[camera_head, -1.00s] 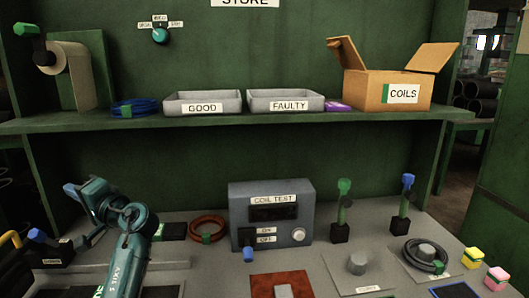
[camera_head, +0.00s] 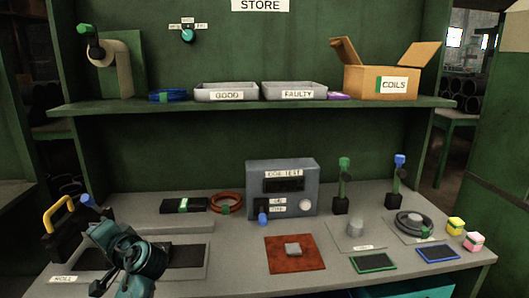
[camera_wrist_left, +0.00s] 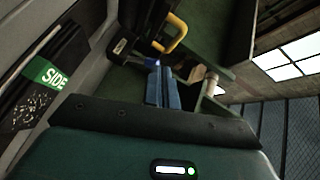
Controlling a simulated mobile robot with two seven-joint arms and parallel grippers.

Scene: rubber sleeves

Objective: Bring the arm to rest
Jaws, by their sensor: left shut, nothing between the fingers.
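My left arm (camera_head: 128,258), teal and dark, is folded low at the bottom left of the head view, in front of the bench's left part. Its fingers cannot be made out clearly there. In the left wrist view, my left gripper (camera_wrist_left: 159,66) shows as two blue fingers together, with nothing between them. They point toward a yellow handle (camera_wrist_left: 176,33) and a dark box beyond. My right gripper is in neither view.
The bench carries a grey coil tester (camera_head: 282,190), a red-brown mat (camera_head: 295,262), green and blue upright levers and a black coil (camera_head: 412,222). The shelf above holds two grey trays and an open carton (camera_head: 372,82).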

